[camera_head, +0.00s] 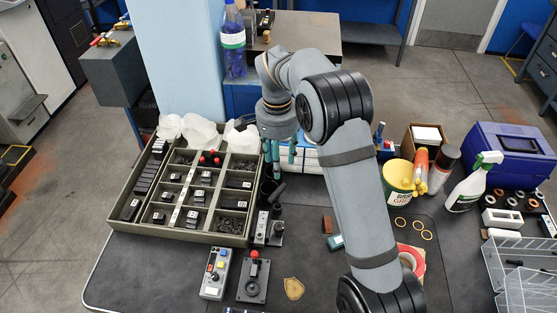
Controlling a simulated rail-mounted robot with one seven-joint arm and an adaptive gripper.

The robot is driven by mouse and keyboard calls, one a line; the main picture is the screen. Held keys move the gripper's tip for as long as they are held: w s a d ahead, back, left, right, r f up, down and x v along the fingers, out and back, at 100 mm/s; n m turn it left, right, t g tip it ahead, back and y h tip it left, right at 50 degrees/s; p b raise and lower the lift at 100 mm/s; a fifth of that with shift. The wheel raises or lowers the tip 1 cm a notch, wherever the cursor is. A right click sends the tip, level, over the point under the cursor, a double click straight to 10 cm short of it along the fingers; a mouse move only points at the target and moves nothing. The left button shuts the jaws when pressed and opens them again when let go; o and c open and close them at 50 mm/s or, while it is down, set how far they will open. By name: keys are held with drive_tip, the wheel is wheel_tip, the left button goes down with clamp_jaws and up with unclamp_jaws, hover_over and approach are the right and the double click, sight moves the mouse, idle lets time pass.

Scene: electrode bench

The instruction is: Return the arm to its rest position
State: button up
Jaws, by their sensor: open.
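My grey arm reaches from the front right of the bench up and over to the middle. Its end points down with my gripper (278,158) just right of the sorting tray (125,222). The teal fingers are apart and nothing shows between them. Below the fingers stands a dark cup-like holder (270,188), partly hidden by the gripper. I cannot tell whether the fingers touch it. My arm hides part of the bench behind it.
A control box with buttons (215,273) and a joystick (252,280) stand at the front. To the right are a yellow-green tub (399,183), a spray bottle (470,185), a blue toolbox (508,150) and a clear basket (515,275). A blue bottle (233,45) stands behind.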

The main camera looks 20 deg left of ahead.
drive_tip(key=shift+r+p, duration=0.45)
drive_tip(key=shift+r, duration=0.5)
drive_tip(key=shift+f, duration=0.1)
drive_tip(key=b, duration=0.5)
approach(279, 192)
wheel_tip(279, 192, down, 9)
drive_tip(key=shift+w+p, duration=0.1)
drive_tip(key=shift+p, duration=0.25)
